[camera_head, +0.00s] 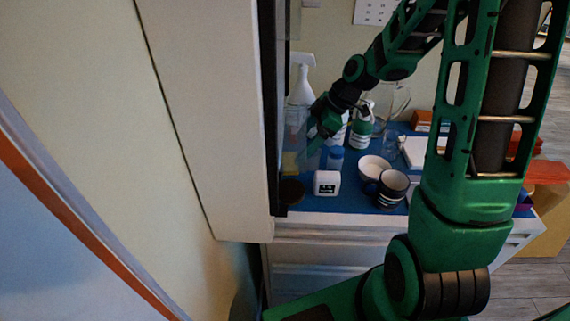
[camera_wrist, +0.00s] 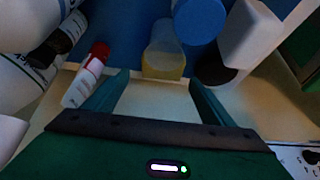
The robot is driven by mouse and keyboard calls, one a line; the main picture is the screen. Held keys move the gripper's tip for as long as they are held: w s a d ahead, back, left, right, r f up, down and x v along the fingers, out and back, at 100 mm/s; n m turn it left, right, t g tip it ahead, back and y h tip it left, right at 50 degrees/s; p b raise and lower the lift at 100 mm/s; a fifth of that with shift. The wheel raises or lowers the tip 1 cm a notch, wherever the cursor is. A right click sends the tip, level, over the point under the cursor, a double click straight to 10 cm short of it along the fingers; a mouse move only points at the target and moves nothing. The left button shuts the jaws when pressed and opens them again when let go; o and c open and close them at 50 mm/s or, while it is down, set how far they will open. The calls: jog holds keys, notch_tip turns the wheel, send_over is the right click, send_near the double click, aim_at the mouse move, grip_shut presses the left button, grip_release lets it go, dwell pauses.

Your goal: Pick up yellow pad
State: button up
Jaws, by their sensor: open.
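The yellow pad (camera_head: 290,163) shows as a small yellow patch at the left end of the blue tabletop, close to the dark upright edge. In the wrist view a pale yellow block (camera_wrist: 163,65), which looks like the pad, lies just beyond and between my fingertips. Its upper part looks hazy, and I cannot tell its full shape. My gripper (camera_head: 305,150) points down over the left end of the table. In the wrist view my gripper (camera_wrist: 158,82) has its two fingers wide apart with nothing between them.
A blue-capped bottle (camera_head: 335,158), a white display device (camera_head: 327,184) and a dark round object (camera_head: 291,191) stand close by. A spray bottle (camera_head: 302,85), pump bottle (camera_head: 362,130), white bowl (camera_head: 374,168) and striped mug (camera_head: 390,188) crowd the table. A red-capped tube (camera_wrist: 85,75) is beside my left finger.

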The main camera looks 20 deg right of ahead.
jog(key=shift+x, duration=3.05)
jog(key=shift+a, duration=0.15)
jog(key=c, duration=0.8)
